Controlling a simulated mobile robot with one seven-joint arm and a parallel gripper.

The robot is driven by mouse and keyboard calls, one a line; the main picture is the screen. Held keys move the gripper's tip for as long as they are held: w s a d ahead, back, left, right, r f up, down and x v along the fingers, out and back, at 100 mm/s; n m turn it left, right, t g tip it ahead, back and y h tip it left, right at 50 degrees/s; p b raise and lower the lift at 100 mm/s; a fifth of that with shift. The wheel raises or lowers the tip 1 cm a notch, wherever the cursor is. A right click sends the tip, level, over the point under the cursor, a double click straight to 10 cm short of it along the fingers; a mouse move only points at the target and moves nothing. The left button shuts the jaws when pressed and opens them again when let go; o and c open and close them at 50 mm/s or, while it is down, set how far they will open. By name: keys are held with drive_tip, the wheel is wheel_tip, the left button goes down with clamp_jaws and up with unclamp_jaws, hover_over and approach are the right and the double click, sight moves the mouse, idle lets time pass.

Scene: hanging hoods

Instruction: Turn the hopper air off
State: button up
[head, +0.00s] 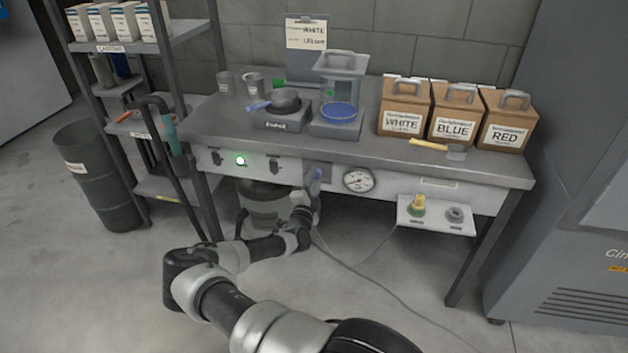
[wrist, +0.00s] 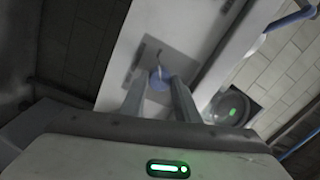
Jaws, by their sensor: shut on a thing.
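A small blue handle (head: 317,174) sits on a grey plate (head: 325,168) on the front panel of the bench, just left of the round gauge. The wrist view also shows the blue handle (wrist: 160,76) on its plate, between my two fingers. My gripper (head: 311,194) comes at the panel from below and in front. In the wrist view my gripper (wrist: 160,84) is shut on the blue handle. The fingers partly hide the handle, and its exact angle is hard to read. Any label for it is not readable.
The gauge (head: 358,180) is close to the right of my gripper. A green light (head: 240,160) and dark switches are on the panel's left. A white box with a yellow-green knob (head: 418,205) hangs at right. A grey vessel (head: 264,210) is under the bench; a cable crosses the floor.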

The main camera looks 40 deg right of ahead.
drive_tip(key=o, duration=1)
drive_tip(key=shift+o, duration=0.2)
drive_tip(key=p+v, duration=0.3)
drive_tip(key=v, duration=1.4)
drive_tip(key=shift+s, duration=0.2)
drive_tip(key=shift+a+f, duration=0.1)
